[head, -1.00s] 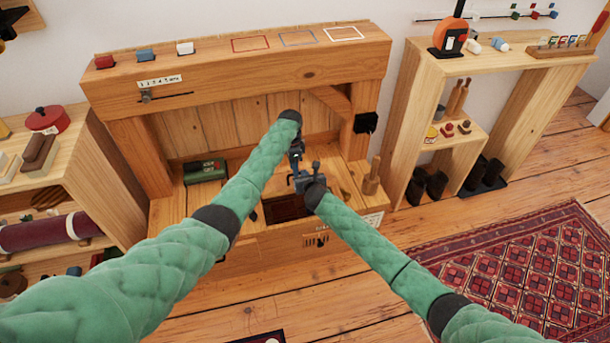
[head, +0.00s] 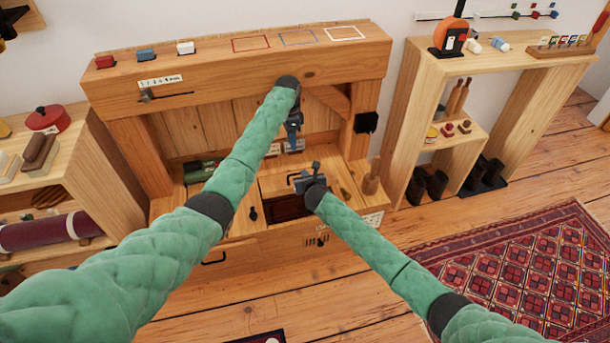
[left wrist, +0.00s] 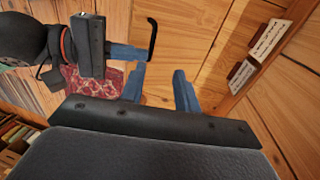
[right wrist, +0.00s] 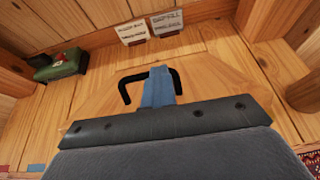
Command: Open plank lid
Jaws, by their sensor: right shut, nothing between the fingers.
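The wooden plank lid (head: 275,183) lies in the bench top, with a black bar handle (right wrist: 124,92) on it. A dark opening (head: 288,207) shows in front of it. My right gripper (head: 305,180) is low over the lid. In the right wrist view its blue fingers (right wrist: 158,87) are together at the handle, with nothing between them; contact cannot be told. My left gripper (head: 293,135) is higher, above the back of the bench. In the left wrist view its fingers (left wrist: 160,90) are apart and empty, and the handle (left wrist: 153,40) shows beyond them.
A green box (head: 200,170) stands at the bench's back left. Two small cards (right wrist: 150,27) stand behind the lid. A wooden peg (head: 372,177) stands at the bench's right edge. An overhead beam (head: 235,72) and a black block (head: 366,122) lie close to my left gripper.

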